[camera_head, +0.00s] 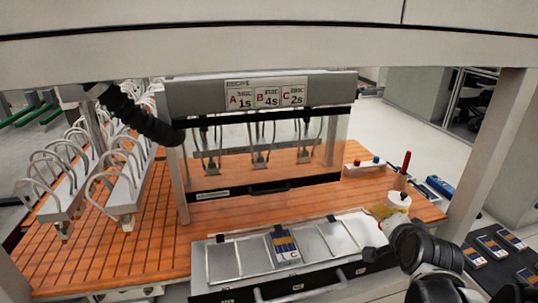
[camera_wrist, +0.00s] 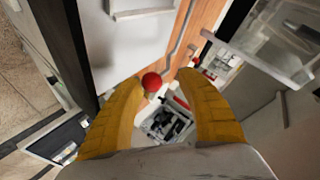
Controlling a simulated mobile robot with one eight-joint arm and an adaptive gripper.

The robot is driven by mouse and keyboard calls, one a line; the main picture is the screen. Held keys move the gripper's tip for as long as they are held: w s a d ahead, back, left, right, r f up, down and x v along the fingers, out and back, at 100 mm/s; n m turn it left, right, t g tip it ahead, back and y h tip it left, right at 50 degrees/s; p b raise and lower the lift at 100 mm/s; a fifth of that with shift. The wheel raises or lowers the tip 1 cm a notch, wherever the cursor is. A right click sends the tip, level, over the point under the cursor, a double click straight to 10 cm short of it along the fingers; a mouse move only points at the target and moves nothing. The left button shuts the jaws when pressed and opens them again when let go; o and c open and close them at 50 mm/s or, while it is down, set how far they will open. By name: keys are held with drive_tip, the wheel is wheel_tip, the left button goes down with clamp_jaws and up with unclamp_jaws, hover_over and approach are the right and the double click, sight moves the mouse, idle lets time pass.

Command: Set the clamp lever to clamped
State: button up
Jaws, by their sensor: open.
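A red-topped upright handle (camera_head: 405,163), which looks like the clamp lever, stands at the right end of the orange slatted table. In the wrist view a round red knob (camera_wrist: 152,81) shows between my fingertips, nearer the left one; I cannot tell if it touches. My gripper (camera_wrist: 163,90) has yellow fingers, spread open with nothing held. In the head view my gripper (camera_head: 381,211) is partly hidden by my wrist and a white round part, just below the red handle. The lever's base and its set position cannot be made out.
A grey bench (camera_head: 225,263) with a labelled cassette (camera_head: 284,247) lies in front. A gantry head (camera_head: 262,94) with a clear guard stands behind. A small box with red and blue buttons (camera_head: 363,166) sits left of the handle. A white post rises at right.

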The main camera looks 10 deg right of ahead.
drive_tip(key=shift+s, duration=0.1)
drive_tip(key=v, duration=1.2)
idle(0.6)
